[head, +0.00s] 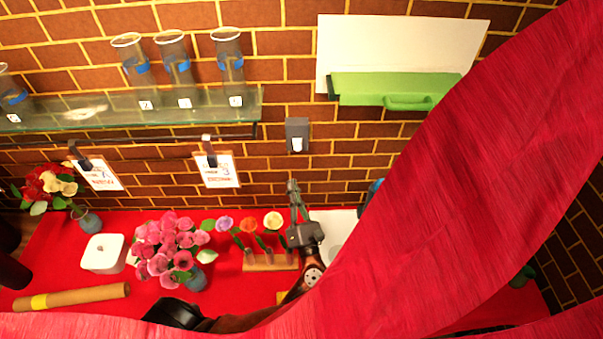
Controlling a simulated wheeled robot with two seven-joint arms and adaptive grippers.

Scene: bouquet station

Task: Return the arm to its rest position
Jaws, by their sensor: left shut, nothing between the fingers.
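My left gripper (293,186) is shut and empty, with its fingers pointing up toward the brick wall. It is above the red table, just right of a wooden stand (268,262) that holds several single flowers. My left arm (306,285) runs down from it and passes behind a large red cloth-like sheet (455,170) close to the camera. My right gripper is not in view.
A pink bouquet in a vase (170,245), a white box (104,253) and a brown paper roll (72,298) are on the red table (225,265). A glass shelf (130,115) with several vases is on the wall. The red sheet hides the lower right.

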